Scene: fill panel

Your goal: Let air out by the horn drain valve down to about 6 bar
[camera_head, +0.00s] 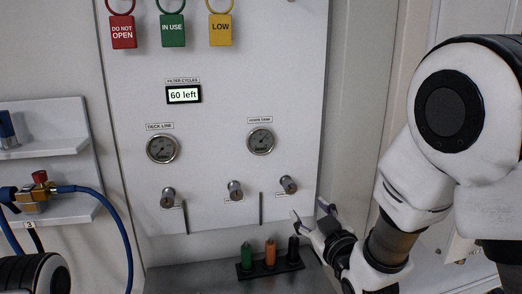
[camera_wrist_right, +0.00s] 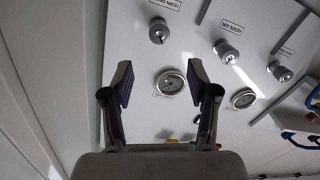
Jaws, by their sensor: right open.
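The horn drain valve is a small silver knob (camera_head: 288,184) at the right end of the panel's lower row. In the right wrist view, which is turned about, the knob (camera_wrist_right: 158,31) sits beyond the fingertips beside a partly cut-off label starting "HORN". The horn bank gauge (camera_head: 261,141) is round and above the knobs; it also shows in the right wrist view (camera_wrist_right: 171,82). Its reading is too small to tell. My right gripper (camera_head: 311,211) is open and empty, below and right of the drain knob, apart from it. In the wrist view its fingers (camera_wrist_right: 159,76) are spread.
Two similar knobs, left (camera_head: 168,197) and middle (camera_head: 235,190), share the row. The deck line gauge (camera_head: 162,149) is at left. A black rack (camera_head: 246,271) with green, orange and black pieces stands below. A blue hose (camera_head: 116,207) hangs from the left shelf.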

